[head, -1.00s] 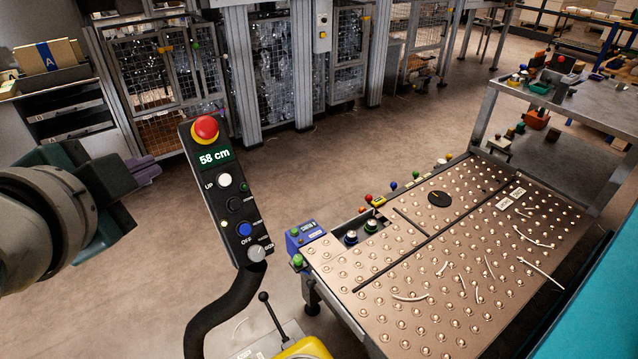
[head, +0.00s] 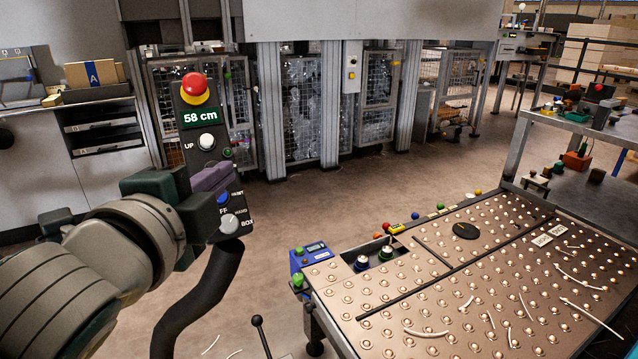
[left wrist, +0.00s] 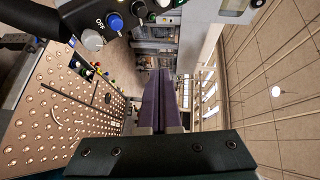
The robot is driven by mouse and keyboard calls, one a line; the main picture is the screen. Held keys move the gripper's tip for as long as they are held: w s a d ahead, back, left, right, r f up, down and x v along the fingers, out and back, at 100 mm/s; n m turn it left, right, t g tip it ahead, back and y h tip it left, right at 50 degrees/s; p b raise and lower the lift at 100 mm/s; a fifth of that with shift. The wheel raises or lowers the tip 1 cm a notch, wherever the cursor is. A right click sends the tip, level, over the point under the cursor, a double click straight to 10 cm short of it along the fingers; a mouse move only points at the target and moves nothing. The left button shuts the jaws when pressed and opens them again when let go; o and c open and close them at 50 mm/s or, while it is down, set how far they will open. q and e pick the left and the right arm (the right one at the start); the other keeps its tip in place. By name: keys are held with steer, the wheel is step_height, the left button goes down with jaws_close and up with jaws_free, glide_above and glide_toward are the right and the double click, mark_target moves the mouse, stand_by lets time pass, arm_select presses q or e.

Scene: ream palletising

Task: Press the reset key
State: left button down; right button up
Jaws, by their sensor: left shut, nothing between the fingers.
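The control pendant (head: 190,122) stands upright in the head view, with a red mushroom button, a 58 cm display and a white UP key. The blue reset key (head: 223,198) sits low on it, above a grey selector knob (head: 229,223). My left gripper (head: 222,173) has its purple fingers shut and empty. They cross in front of the pendant just above the blue key and hide part of its face. In the left wrist view the blue key (left wrist: 115,22) is at the upper left of the shut fingers (left wrist: 160,76). I cannot tell whether they touch the pendant. My right gripper is out of view.
A table studded with ball rollers (head: 400,290) stands at the right, with a small blue box (head: 311,256) at its near left corner. A black cable (head: 200,300) hangs below the pendant. Wire-mesh cages (head: 302,110) line the back. Open floor lies between.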

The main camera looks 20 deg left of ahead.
arm_select(q)
steer(key=shift+w+a+f+b, duration=1.1)
steer(key=shift+a+f+b, duration=0.2)
steer(key=shift+f+b, duration=0.2)
steer(key=shift+w+a+f+b, duration=1.1)
steer(key=shift+a+f+b, duration=0.25)
steer(key=shift+b, duration=0.1)
steer(key=shift+f, duration=0.1)
steer(key=shift+w+a+f, duration=0.15)
steer(key=shift+w+a, duration=0.05)
